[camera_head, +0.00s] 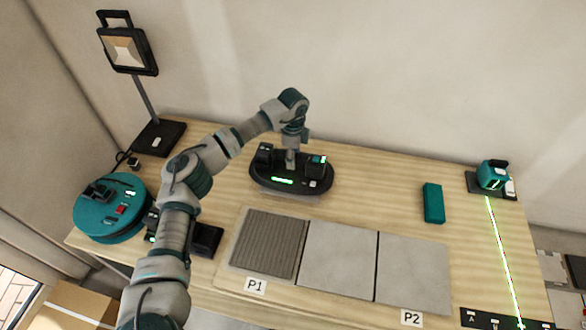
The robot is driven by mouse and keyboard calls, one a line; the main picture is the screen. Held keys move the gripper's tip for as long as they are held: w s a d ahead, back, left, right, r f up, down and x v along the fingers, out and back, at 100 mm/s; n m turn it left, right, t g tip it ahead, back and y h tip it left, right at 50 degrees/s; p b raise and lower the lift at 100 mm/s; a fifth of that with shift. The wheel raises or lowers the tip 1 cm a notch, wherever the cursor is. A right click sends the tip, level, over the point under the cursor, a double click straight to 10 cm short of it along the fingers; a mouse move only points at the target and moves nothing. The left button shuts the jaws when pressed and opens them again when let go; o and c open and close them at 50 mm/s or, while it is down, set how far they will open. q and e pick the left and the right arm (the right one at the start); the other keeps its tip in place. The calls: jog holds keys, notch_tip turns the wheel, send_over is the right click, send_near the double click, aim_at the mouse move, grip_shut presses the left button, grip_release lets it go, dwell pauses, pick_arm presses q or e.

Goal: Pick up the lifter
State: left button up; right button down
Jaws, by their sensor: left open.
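The lifter appears to be the black oval device (262,178) with a lit green strip on its front, lying flat on the wooden table behind the tiles. Two raised black blocks stand at its ends, the right one with a teal patch. My left gripper (290,160) points straight down over the middle of the lifter, between these blocks. It is open, and its fingertips are at or just above the lifter's middle. The gripper hides part of the lifter there, so I cannot tell whether they touch. My right gripper is not in view.
A ribbed bed (268,243) at P1 and two grey tiles (338,258) line the table front. A teal block (433,203) and a laser level (492,175) casting a green line stand right. A round teal device (110,215) and a work lamp (160,137) stand left.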

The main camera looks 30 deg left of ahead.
pick_arm(q)
jog(key=shift+f, duration=0.1)
dwell(0.3)
grip_shut()
jog(key=shift+w, duration=0.1)
